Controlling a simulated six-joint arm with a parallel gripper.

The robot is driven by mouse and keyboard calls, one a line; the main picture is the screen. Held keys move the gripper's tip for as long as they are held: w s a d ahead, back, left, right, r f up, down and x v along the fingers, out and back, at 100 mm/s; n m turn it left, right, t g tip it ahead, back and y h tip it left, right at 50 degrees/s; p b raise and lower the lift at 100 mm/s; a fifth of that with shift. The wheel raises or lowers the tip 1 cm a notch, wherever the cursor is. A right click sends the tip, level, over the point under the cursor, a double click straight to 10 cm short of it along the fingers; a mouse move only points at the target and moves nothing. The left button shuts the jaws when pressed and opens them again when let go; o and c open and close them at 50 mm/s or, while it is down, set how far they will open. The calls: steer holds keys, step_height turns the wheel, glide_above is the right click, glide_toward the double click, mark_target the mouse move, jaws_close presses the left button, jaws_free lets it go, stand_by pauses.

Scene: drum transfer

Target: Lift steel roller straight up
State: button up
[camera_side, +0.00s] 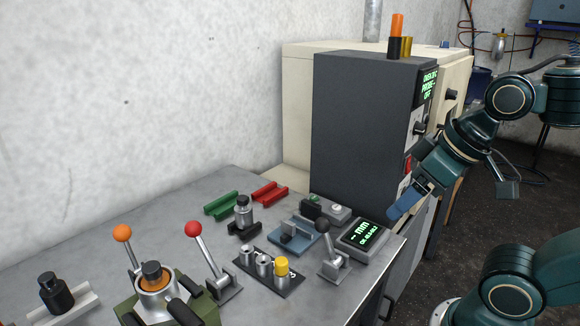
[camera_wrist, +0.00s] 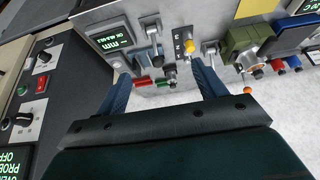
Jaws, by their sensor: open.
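Several small steel cylinders stand in a dark rack (camera_side: 268,272) on the metal bench; a yellow-capped one (camera_side: 281,266) is at its right end. A steel cylinder with a dark top (camera_side: 243,211) stands on a dark base behind the rack. I cannot tell which of these is the steel roller. The rack also shows in the wrist view (camera_wrist: 185,43). My gripper (camera_side: 404,206) is at the right, beyond the bench edge and beside the machine cabinet, apart from the cylinders. In the wrist view its two blue fingers (camera_wrist: 160,72) are spread, with nothing held between them.
A display box (camera_side: 362,236) and a black-knobbed lever (camera_side: 330,255) stand near the bench's right edge. Red (camera_side: 270,192) and green (camera_side: 221,205) channels lie behind. A dark cabinet (camera_side: 362,130) rises behind.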

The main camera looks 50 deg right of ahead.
steer(key=w+r+n+g, duration=0.1)
steer(key=w+r+n, duration=0.3)
steer(key=w, duration=0.5)
steer(key=n+g, duration=0.5)
steer(key=n, duration=0.6)
glide_above(243, 197)
step_height(243, 197, down, 12)
steer(key=shift+f, duration=0.15)
steer(key=shift+f, duration=4.3)
